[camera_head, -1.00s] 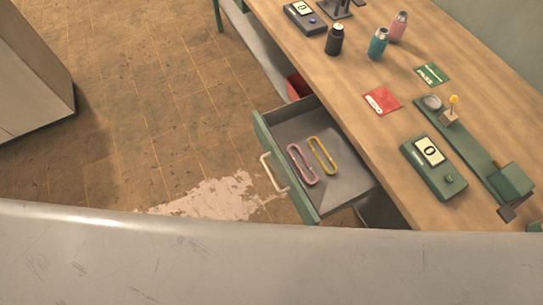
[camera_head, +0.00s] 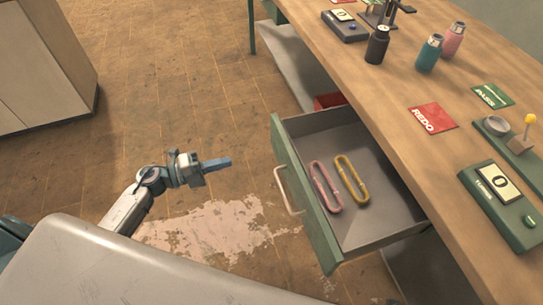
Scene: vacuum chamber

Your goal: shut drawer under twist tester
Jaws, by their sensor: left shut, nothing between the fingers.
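The drawer (camera_head: 308,205) under the workbench is pulled out, with a green front and a pale bar handle (camera_head: 287,191) facing left. Inside lie a pink loop (camera_head: 325,187) and a yellow loop (camera_head: 351,181). The twist tester's green display unit (camera_head: 502,203) stands on the bench above, at the right; the rest of the tester is cut off by the frame. My left gripper (camera_head: 217,164) is shut and empty, pointing right, out to the left of the drawer front and apart from the handle. My right gripper is not in view.
The wooden bench (camera_head: 395,85) carries a red REDO card (camera_head: 433,118), a green PASS card (camera_head: 491,95), several bottles and another display device (camera_head: 344,27). A red bin (camera_head: 329,100) is beneath the bench. A cabinet (camera_head: 40,65) stands at upper left. Floor between is clear.

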